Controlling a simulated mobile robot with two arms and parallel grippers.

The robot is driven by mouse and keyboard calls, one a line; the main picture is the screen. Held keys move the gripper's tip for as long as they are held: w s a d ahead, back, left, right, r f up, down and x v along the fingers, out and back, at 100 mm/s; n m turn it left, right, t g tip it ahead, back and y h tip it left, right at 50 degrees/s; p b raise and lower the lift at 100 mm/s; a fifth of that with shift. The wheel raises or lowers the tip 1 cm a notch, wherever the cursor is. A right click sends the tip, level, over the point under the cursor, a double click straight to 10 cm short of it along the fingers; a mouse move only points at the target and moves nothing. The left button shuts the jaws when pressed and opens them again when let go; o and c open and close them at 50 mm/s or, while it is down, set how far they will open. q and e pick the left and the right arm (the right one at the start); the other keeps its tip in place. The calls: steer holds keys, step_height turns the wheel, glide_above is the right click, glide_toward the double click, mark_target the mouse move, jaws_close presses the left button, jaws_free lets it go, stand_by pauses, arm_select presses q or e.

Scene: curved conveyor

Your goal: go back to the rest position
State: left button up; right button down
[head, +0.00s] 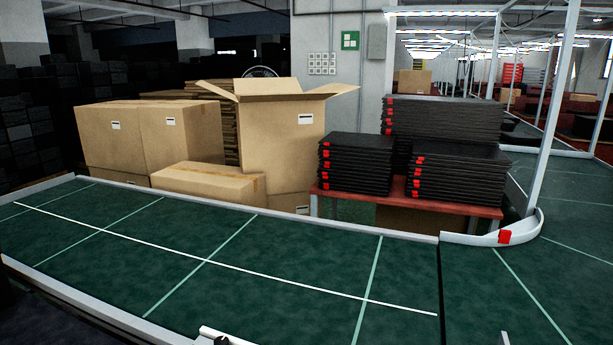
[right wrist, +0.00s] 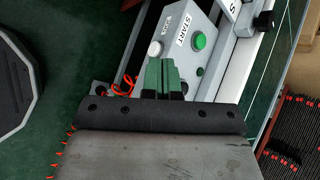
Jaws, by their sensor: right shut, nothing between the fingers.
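My right gripper (right wrist: 163,66) shows in the right wrist view, its two green fingers together with nothing between them. Beyond the fingertips is a grey control box (right wrist: 184,22) with a round green button (right wrist: 199,41), a white button (right wrist: 155,48) and a START label. I cannot tell whether the fingers touch the box. My left gripper is not in view, and no gripper can be made out in the head view.
In the head view a green conveyor (head: 200,235) with pale rails crosses in front. Behind it stand cardboard boxes (head: 282,130), one with open flaps, and a red table (head: 450,204) bearing stacks of black trays (head: 355,165). The belt surface in view is clear.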

steer(key=s+d+f+n+g+h, duration=0.15)
steer(key=s+d+f+n, duration=0.3)
steer(key=d+f, duration=0.6)
steer(key=s+d+f+n+h, duration=0.2)
steer(key=s+d+f+n, duration=0.35)
steer(key=f, duration=0.75)
steer(key=s+d+f+n+g+h, duration=0.1)
steer(key=s+d+f+n, duration=0.3)
steer(key=s+d, duration=0.5)
steer(key=s+d+f+n+g+h, duration=0.2)
steer(key=s+d+f+n, duration=0.2)
steer(key=s+d, duration=0.6)
steer(key=s+f, duration=0.2)
steer(key=s, duration=0.6)
steer(key=shift+d, duration=0.25)
